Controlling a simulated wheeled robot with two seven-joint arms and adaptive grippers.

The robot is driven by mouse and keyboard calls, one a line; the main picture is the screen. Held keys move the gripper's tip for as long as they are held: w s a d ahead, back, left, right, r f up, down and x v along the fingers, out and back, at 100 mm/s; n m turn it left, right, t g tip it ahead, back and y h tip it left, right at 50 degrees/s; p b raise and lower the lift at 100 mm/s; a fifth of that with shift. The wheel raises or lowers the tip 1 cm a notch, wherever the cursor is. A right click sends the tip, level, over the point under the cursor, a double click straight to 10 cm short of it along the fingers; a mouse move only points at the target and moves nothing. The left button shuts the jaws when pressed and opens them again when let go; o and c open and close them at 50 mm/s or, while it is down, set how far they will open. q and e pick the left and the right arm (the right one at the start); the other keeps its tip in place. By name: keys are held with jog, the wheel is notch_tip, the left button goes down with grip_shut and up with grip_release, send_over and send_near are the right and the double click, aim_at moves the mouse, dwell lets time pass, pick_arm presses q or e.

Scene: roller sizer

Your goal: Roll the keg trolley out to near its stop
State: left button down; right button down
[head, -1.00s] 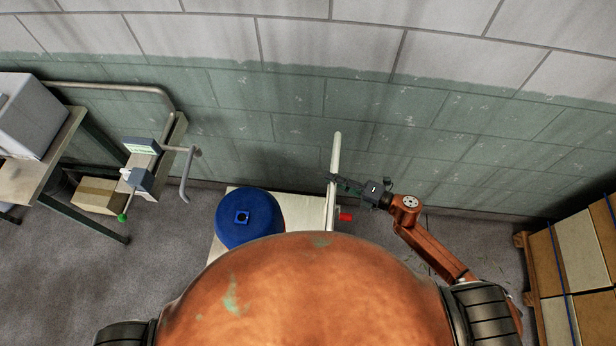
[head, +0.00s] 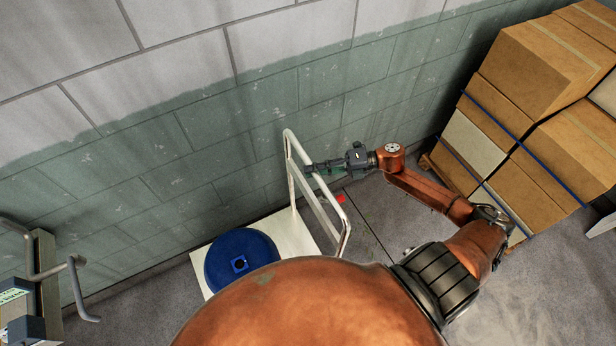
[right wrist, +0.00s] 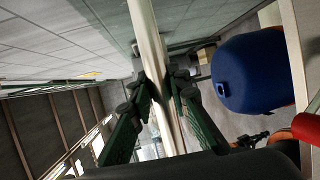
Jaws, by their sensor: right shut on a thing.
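The keg trolley is a low cream platform (head: 290,232) with an upright white tube handle (head: 333,218) at its right end. A blue keg (head: 238,258) stands on the platform; it also shows in the right wrist view (right wrist: 250,72). My right gripper (head: 312,168) is shut on the handle near its upper part. In the right wrist view its two green fingers (right wrist: 163,98) close on both sides of the white tube (right wrist: 150,50). My orange body hides the near part of the trolley. My left gripper is not in view. No stop can be made out.
A block wall (head: 200,130), green below, runs close behind the trolley. Stacked cartons (head: 500,170) on a wooden pallet stand to the right. Bare floor (head: 375,240) with a dark line lies between the trolley and the cartons. A grey bent-tube fixture (head: 75,290) is at lower left.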

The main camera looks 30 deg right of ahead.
jog(key=shift+d, duration=0.4)
jog(key=c, duration=1.8)
grip_release()
jog(key=v, duration=1.2)
